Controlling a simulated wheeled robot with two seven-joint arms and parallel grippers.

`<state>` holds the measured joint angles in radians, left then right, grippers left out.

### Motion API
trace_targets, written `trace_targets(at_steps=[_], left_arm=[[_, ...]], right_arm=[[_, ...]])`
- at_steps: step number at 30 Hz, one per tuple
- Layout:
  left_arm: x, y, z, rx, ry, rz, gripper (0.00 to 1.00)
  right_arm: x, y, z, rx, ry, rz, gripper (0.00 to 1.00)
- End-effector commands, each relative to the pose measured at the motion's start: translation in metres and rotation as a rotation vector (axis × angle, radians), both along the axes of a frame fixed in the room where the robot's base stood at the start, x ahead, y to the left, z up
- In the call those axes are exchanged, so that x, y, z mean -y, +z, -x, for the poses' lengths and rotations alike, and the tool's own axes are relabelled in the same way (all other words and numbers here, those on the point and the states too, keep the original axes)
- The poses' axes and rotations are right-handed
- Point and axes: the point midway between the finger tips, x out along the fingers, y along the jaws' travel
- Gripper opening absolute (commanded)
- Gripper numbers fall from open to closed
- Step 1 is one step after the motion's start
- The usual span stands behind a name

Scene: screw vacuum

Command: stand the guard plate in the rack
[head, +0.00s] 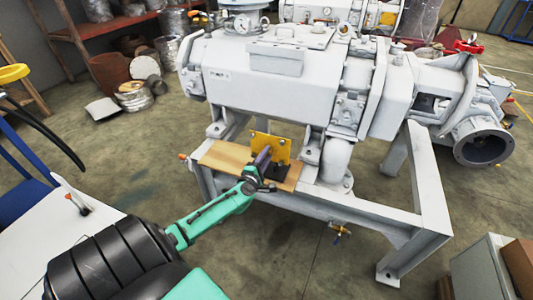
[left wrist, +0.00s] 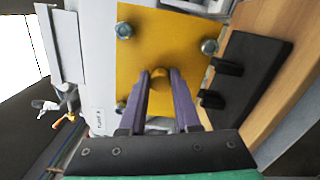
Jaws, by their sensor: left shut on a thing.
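The guard plate (head: 272,147) is a yellow plate with bolts near its corners. It stands roughly upright above a wooden board on the white machine's frame. In the left wrist view the guard plate (left wrist: 165,45) faces me, with a round yellow knob between my fingertips. My left gripper (head: 260,160) has purple fingers and is shut on that knob; it also shows in the left wrist view (left wrist: 160,85). The black rack (head: 275,171) lies on the board, and its pegs show beside the plate in the left wrist view (left wrist: 240,80). Whether the plate's lower edge sits in the rack is unclear.
The wooden board (head: 223,155) has bare room to the left of the plate. The big white vacuum machine (head: 285,85) rises just behind it. A white table (head: 75,245) stands at the lower left, and a small brass valve (head: 341,232) hangs at the frame's front.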

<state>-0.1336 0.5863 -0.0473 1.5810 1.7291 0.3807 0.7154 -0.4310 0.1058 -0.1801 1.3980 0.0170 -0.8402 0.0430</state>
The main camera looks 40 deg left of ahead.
Motion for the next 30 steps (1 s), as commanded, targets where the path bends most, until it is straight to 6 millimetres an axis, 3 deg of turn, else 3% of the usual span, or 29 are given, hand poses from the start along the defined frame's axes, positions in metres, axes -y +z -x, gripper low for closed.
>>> trace_targets(at_steps=[30], left_arm=[[-0.001, -0.023, -0.001, 0.005, 0.001, -0.001, 0.0]], right_arm=[[0.0, -0.022, 0.0, 0.0, 0.0, 0.0, 0.0]])
